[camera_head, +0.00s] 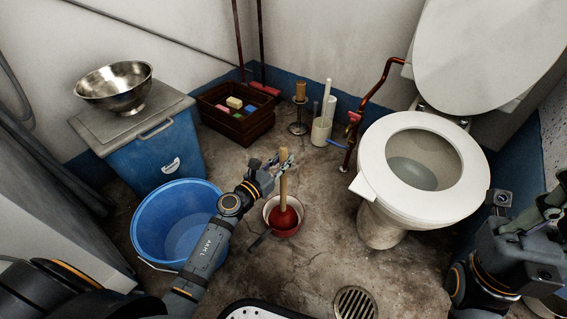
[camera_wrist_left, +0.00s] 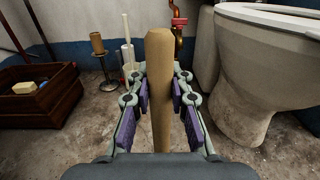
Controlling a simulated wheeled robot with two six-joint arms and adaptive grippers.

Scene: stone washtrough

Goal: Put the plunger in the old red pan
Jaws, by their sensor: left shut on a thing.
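The plunger has an upright wooden handle (camera_head: 283,185) and a dark red rubber cup (camera_head: 285,218). My left gripper (camera_head: 273,168) is shut on the upper handle. In the left wrist view the handle (camera_wrist_left: 160,80) stands between the purple pads of the left gripper (camera_wrist_left: 160,112). The old red pan (camera_head: 268,210), with a pale rim and a dark handle toward the lower left, is on the floor. The cup appears within the pan's rim; I cannot tell if it touches the bottom. My right gripper (camera_head: 543,212) is at the right edge, away from the pan; its jaws are unclear.
A blue bucket (camera_head: 150,215) stands left of the pan, under my left arm. The toilet (camera_head: 375,195) stands to the right. Behind are a wooden crate (camera_head: 235,128), a roll stand (camera_head: 299,115) and a brush holder (camera_head: 321,130). A floor drain (camera_head: 354,303) lies in front.

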